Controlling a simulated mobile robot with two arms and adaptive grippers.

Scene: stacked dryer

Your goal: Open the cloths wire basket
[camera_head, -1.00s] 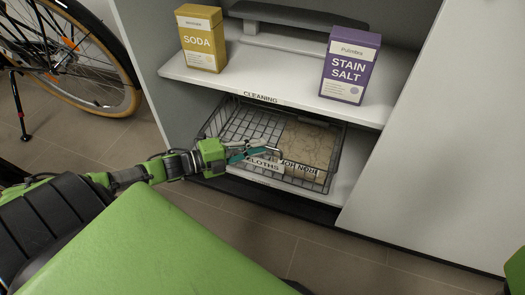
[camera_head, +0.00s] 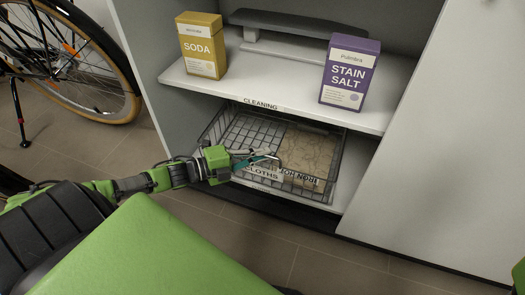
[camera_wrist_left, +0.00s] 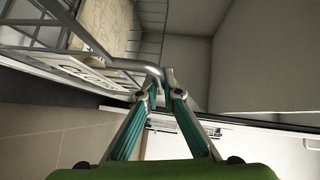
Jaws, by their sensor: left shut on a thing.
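The wire basket (camera_head: 335,160) sits on the lower shelf of the white cabinet. Its front label (camera_head: 263,173) reads CLOTHS, and a beige folded cloth or board shows in its right part. My left gripper (camera_head: 272,157) is at the basket's front. In the left wrist view its teal-lined fingers (camera_wrist_left: 160,83) are shut on a bent grey bar (camera_wrist_left: 130,65) of the basket. The gripper partly covers the front in the head view. My right gripper is out of view; only a green part of mine shows at the right edge.
A yellow soda box (camera_head: 201,47) and a purple stain salt box (camera_head: 349,75) stand on the upper shelf (camera_head: 270,88), above the basket. A large white panel (camera_head: 440,150) is at right. A bicycle (camera_head: 70,60) stands at left. Tiled floor (camera_head: 320,262) lies in front.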

